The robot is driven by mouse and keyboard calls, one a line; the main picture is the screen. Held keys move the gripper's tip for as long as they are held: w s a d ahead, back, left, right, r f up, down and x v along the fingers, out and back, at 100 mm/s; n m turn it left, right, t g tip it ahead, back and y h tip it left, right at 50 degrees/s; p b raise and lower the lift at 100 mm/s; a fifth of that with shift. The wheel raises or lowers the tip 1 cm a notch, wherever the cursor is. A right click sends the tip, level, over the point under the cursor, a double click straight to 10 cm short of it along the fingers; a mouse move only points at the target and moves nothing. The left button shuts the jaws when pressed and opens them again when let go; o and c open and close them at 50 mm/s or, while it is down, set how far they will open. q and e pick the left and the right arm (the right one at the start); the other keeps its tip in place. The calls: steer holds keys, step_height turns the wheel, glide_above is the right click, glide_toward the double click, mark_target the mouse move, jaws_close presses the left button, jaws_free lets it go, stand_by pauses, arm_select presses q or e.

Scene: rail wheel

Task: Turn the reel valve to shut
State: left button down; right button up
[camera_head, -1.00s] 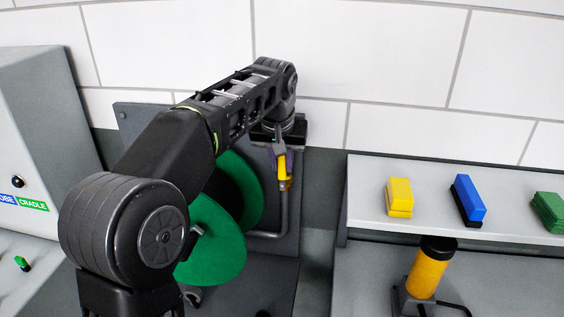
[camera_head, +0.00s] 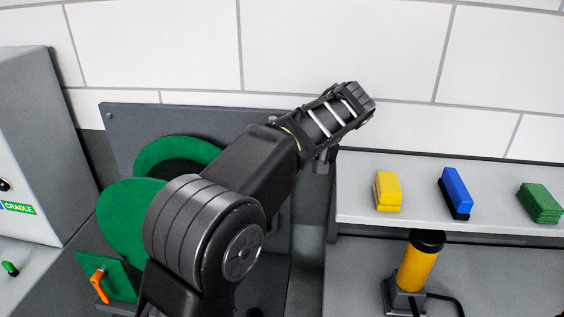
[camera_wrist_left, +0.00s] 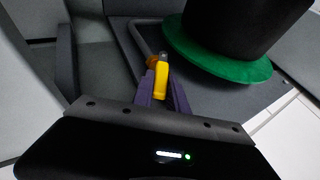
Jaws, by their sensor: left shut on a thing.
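The yellow valve handle (camera_wrist_left: 161,82) shows in the left wrist view, on a brass-coloured fitting (camera_wrist_left: 154,61) by a grey pipe. My left gripper (camera_wrist_left: 164,86) is shut on the handle, with a purple finger on each side. In the head view my own arm hides the valve and the gripper. The reel has green discs (camera_head: 125,218) and stands against a dark grey panel (camera_head: 125,125); its dark drum and one green rim (camera_wrist_left: 215,60) are close to the gripper in the wrist view. My right gripper is in neither view.
An orange lever (camera_head: 100,285) sits on a green plate at lower left, beside a grey cabinet (camera_head: 35,140). At right, a shelf (camera_head: 410,210) holds yellow (camera_head: 388,190), blue (camera_head: 455,190) and green (camera_head: 540,203) blocks, above a yellow cylinder (camera_head: 420,265).

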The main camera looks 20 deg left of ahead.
arm_select(q)
steer(key=shift+d+f+y, duration=0.15)
steer(key=shift+d+y, duration=0.05)
steer(key=shift+y, duration=0.1)
steer(key=c, duration=1.3)
jaws_free()
